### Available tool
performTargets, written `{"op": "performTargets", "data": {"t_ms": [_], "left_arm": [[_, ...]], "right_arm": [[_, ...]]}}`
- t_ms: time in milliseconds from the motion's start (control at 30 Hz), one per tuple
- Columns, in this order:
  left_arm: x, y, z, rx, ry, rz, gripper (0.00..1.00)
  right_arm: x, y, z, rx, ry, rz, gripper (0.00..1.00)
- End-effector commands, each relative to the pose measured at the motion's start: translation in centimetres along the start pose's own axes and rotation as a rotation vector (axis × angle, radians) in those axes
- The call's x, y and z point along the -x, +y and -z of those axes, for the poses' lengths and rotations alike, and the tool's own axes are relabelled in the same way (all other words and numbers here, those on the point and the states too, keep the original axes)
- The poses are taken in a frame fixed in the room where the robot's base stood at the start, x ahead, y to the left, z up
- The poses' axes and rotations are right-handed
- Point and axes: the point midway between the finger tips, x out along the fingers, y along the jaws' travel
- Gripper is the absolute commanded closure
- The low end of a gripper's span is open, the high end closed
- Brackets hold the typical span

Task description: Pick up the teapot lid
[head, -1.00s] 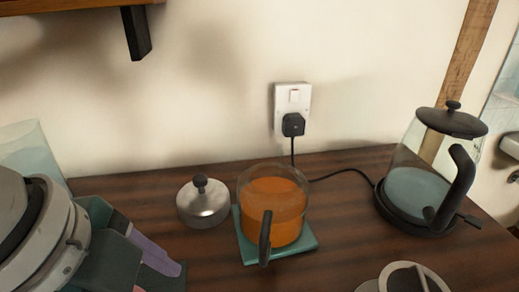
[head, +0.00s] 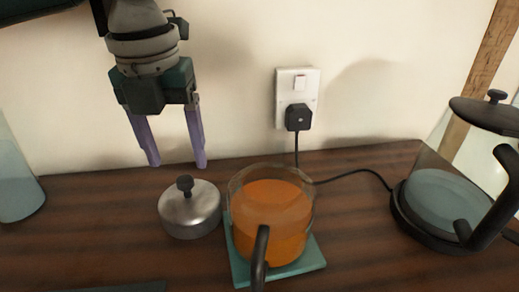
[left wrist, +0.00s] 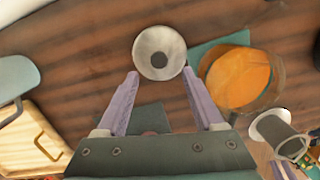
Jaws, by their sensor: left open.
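The teapot lid (head: 190,212) is a round silver metal lid with a black knob. It lies on the dark wooden counter, left of the glass teapot (head: 270,215), which holds orange liquid on a teal mat (head: 311,258). My left gripper (head: 178,164) is open and empty, with purple fingers pointing down, above the lid in the head view. In the left wrist view the lid (left wrist: 159,53) shows beyond and between the tips of the open fingers (left wrist: 159,80), with nothing between them.
A glass kettle (head: 445,195) with a black handle stands at the right. A plug and socket (head: 298,105) are on the wall behind, with a cord along the counter. A clear glass vessel (head: 15,185) stands at the far left.

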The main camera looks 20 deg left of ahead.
Motion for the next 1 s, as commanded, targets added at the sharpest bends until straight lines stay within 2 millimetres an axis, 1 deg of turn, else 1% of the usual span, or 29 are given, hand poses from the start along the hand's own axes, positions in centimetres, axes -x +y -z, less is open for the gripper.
{"op": "performTargets", "data": {"t_ms": [200, 300, 400, 600, 1000], "left_arm": [[-3.4, 0.2, -0.3, 0.002, 0.003, -0.001, 0.31], [-4.6, 0.1, -0.3, 0.0, 0.001, -0.001, 0.31], [-5.0, 0.1, -0.4, -0.001, -0.001, 0.0, 0.31], [-5.0, 0.1, -0.4, -0.001, -0.002, 0.0, 0.31], [-5.0, 0.1, -0.4, 0.0, -0.002, 0.0, 0.76]], "right_arm": [[-0.4, 0.0, -0.1, 0.0, -0.001, 0.0, 0.64], [-0.6, 0.0, -0.2, 0.0, -0.001, 0.0, 0.64], [-0.6, 0.0, -0.2, 0.0, -0.001, 0.0, 0.64], [-0.5, 0.0, -0.2, 0.0, -0.001, 0.0, 0.64], [-0.5, 0.0, -0.2, 0.001, -0.001, -0.001, 0.64]]}}
